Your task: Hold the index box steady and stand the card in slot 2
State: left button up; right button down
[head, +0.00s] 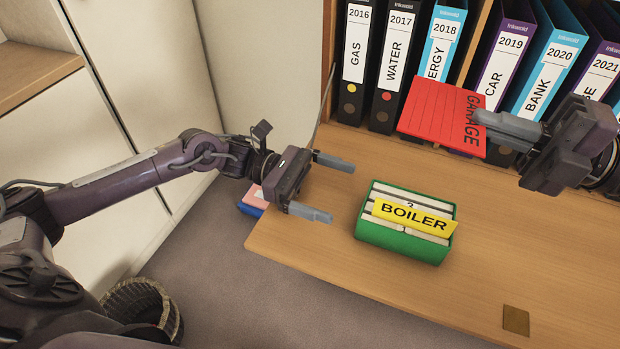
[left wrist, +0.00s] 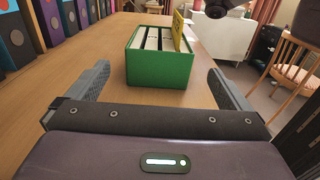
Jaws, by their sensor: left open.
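The green index box (head: 398,243) stands on the desk, with white dividers and a yellow card marked BOILER (head: 412,218) upright in its front part. A digit 3 shows on a divider behind that card. My left gripper (head: 324,188) is open and empty, to the left of the box and apart from it. In the left wrist view the box (left wrist: 160,68) lies ahead between the open fingers (left wrist: 160,85). My right gripper (head: 503,128) holds a red lined card marked GARAGE (head: 432,110) in the air, behind and above the box. Slot 2's label is not readable.
A row of labelled binders (head: 395,60) stands along the back of the desk (head: 310,240). A small brass plate (head: 516,320) lies at the desk's front right. A basket (head: 145,305) is on the floor at lower left. The desk around the box is clear.

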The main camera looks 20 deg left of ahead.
aim_at(371, 201)
pick_arm(q)
jog(key=d, duration=0.7)
jog(key=shift+d, duration=0.35)
jog(key=c, duration=1.2)
